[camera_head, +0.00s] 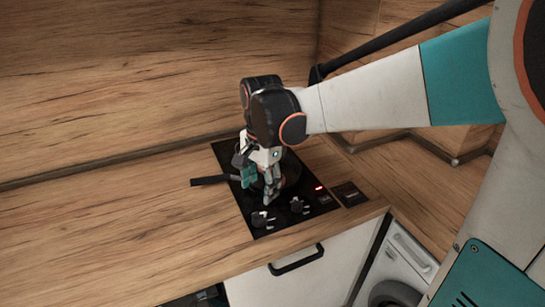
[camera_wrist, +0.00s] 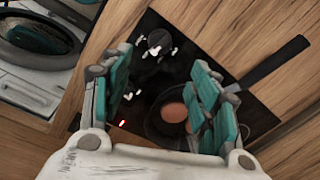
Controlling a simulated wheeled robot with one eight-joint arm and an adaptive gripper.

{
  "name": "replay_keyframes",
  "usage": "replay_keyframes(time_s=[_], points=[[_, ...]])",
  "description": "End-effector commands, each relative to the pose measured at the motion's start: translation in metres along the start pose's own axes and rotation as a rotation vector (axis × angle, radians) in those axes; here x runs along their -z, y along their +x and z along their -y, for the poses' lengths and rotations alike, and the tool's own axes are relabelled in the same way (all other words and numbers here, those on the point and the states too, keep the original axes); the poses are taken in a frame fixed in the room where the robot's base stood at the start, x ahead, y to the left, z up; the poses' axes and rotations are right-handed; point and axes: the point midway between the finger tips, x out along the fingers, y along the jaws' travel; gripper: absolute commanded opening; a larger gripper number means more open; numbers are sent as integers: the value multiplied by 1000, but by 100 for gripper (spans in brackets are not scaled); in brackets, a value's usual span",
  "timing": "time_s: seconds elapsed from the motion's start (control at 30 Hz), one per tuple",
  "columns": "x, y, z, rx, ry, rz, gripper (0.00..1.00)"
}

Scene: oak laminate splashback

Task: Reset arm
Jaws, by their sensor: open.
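My gripper (camera_head: 260,182) hangs at the end of my arm, pointing down over the black cooktop (camera_head: 262,221). Its teal fingers are apart, with nothing between them, and in the wrist view my gripper (camera_wrist: 160,95) is open too. A dark frying pan sits on the cooktop, its handle (camera_head: 209,180) pointing left in the head view. In the wrist view the pan handle (camera_wrist: 274,63) points to the upper right. A round brown item (camera_wrist: 174,112) lies in the pan, and the right finger covers part of the pan. I cannot tell whether my fingers touch the pan.
Cooktop knobs (camera_head: 262,218) sit at the front edge, and a red light (camera_head: 319,188) glows on the right. A wooden splashback (camera_head: 140,70) rises behind. The wooden counter (camera_head: 130,235) is clear on the left. A washing machine (camera_head: 400,270) stands below on the right.

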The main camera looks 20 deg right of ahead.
Motion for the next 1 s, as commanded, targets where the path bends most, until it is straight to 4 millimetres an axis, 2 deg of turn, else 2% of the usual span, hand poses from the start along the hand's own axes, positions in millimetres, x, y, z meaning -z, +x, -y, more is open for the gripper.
replay_keyframes(time_s=[0.27, 0.6, 1.0], points=[[-6, -9, -12, 31, -73, -17, 55], [-30, -40, -60, 186, -489, -160, 55], [-54, -48, -113, 295, -975, -416, 55]])
